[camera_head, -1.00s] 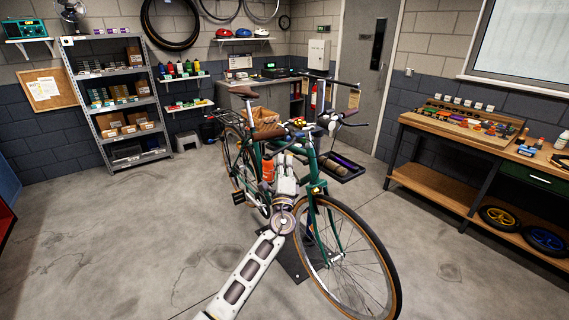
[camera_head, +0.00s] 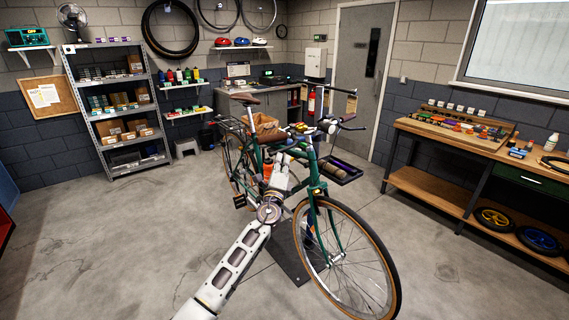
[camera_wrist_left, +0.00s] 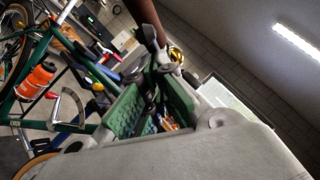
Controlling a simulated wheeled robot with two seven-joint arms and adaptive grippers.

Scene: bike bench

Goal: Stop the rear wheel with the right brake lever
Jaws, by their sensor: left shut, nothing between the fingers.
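The green bicycle (camera_head: 314,176) stands upright in the middle of the head view, front wheel (camera_head: 345,262) toward me. Its rear wheel (camera_head: 232,165) is behind, partly hidden by the frame. The brown right handlebar grip (camera_head: 271,135) is on the picture's left; its brake lever is too small and crowded to make out there. My left arm reaches up to the handlebar, and my left gripper (camera_wrist_left: 150,100) is shut and empty. In the left wrist view a brown grip (camera_wrist_left: 143,14) and a silvery lever clamp (camera_wrist_left: 152,42) lie just beyond the fingers; contact cannot be told. My right gripper is not in view.
An orange bottle (camera_wrist_left: 37,78) sits on the bike frame. A dark stand plate (camera_head: 288,262) lies under the bike. A wooden workbench (camera_head: 455,205) stands at the right and a metal shelf (camera_head: 113,115) at the back left. The floor left of the bike is clear.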

